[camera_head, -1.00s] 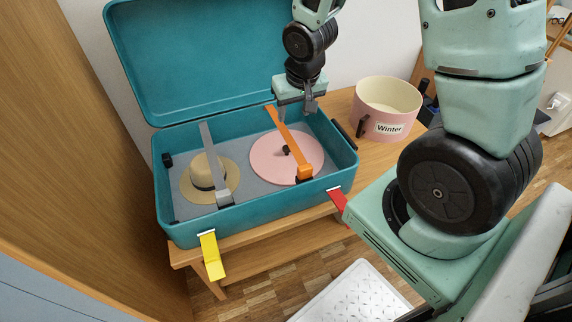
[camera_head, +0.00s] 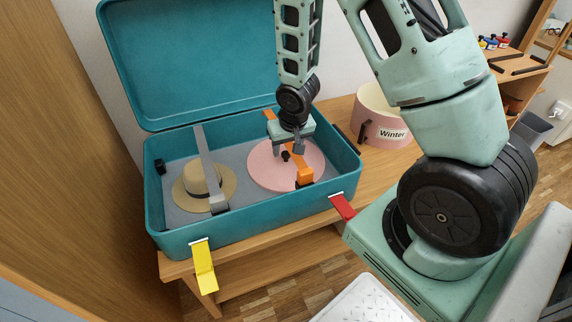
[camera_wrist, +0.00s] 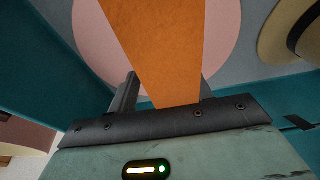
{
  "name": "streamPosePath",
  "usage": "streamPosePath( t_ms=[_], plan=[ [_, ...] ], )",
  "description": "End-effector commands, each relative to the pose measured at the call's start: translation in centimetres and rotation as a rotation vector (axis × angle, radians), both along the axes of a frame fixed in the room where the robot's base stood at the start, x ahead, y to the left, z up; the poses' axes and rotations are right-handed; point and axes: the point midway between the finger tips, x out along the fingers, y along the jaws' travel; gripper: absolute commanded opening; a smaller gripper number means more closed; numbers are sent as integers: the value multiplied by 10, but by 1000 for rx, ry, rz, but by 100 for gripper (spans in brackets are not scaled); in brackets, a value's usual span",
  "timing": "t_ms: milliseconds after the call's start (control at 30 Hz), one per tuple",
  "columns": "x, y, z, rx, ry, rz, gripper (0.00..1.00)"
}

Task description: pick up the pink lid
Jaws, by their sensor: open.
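An orange strap (camera_head: 304,176) runs across over the lid. My gripper (camera_head: 288,152) is open and empty, above the lid close to the knob and strap. In the wrist view, the strap (camera_wrist: 165,45) passes in front of my gripper (camera_wrist: 166,85) and hides the middle of the lid (camera_wrist: 95,35). I cannot tell whether the fingers touch the strap.
A straw hat (camera_head: 190,201) lies on the left of the suitcase under a grey strap (camera_head: 211,175). The raised suitcase lid (camera_head: 190,70) stands behind. A pink round box marked "Winter" (camera_head: 372,133) stands on the wooden table (camera_head: 245,258) to the right.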

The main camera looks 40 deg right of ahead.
Motion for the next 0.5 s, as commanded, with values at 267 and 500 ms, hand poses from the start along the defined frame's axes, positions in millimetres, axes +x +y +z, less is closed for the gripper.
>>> streamPosePath(
  t_ms=[267,500],
  plan=[
    [7,-2,-26,0,-1,0,50],
    [7,-2,-25,0,-1,0,36]
  ],
)
